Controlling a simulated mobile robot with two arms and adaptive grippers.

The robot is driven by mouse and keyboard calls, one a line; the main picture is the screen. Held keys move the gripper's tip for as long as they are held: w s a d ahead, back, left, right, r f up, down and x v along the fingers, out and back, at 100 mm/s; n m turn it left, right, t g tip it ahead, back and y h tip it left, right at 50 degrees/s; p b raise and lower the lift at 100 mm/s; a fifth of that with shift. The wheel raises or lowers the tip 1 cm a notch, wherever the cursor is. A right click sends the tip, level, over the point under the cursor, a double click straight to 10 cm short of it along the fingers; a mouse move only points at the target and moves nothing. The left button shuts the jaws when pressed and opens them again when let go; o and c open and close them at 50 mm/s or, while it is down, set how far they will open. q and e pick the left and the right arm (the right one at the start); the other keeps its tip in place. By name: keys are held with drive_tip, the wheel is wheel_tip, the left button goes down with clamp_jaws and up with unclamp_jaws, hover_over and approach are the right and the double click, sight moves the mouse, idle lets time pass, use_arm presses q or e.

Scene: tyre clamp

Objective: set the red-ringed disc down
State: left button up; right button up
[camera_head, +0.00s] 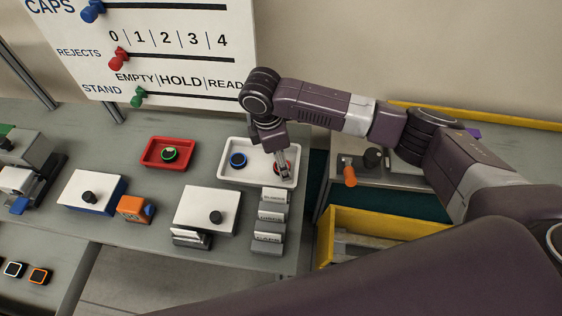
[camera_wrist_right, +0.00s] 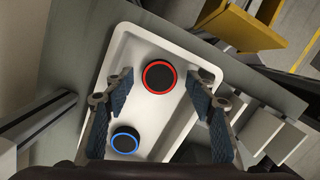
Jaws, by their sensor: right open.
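The red-ringed disc (camera_wrist_right: 160,77) lies flat in the white tray (camera_wrist_right: 118,77), towards one end. In the head view the disc (camera_head: 276,167) is partly hidden by my right gripper (camera_head: 284,170). In the wrist view my right gripper (camera_wrist_right: 165,85) is open, with one finger on each side of the disc and clear gaps to both. The blue-ringed disc (camera_wrist_right: 125,140) lies in the same tray (camera_head: 258,182), and in the head view it is at the left (camera_head: 238,160). My left gripper is not in view.
A red tray (camera_head: 147,155) with a green-ringed disc (camera_head: 169,154) stands left of the white tray. White blocks with black knobs (camera_head: 203,210) and labelled holders (camera_head: 268,218) stand in front. A yellow-edged bin (camera_head: 380,222) is at the right. A board with coloured sliders (camera_head: 180,50) stands behind.

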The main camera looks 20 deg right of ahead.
sight(275, 167)
wheel_tip(275, 167, up, 11)
drive_tip(key=a+b, duration=0.1)
drive_tip(key=b, duration=0.1)
drive_tip(key=shift+a+r, duration=0.15)
drive_tip(key=shift+a, duration=0.25)
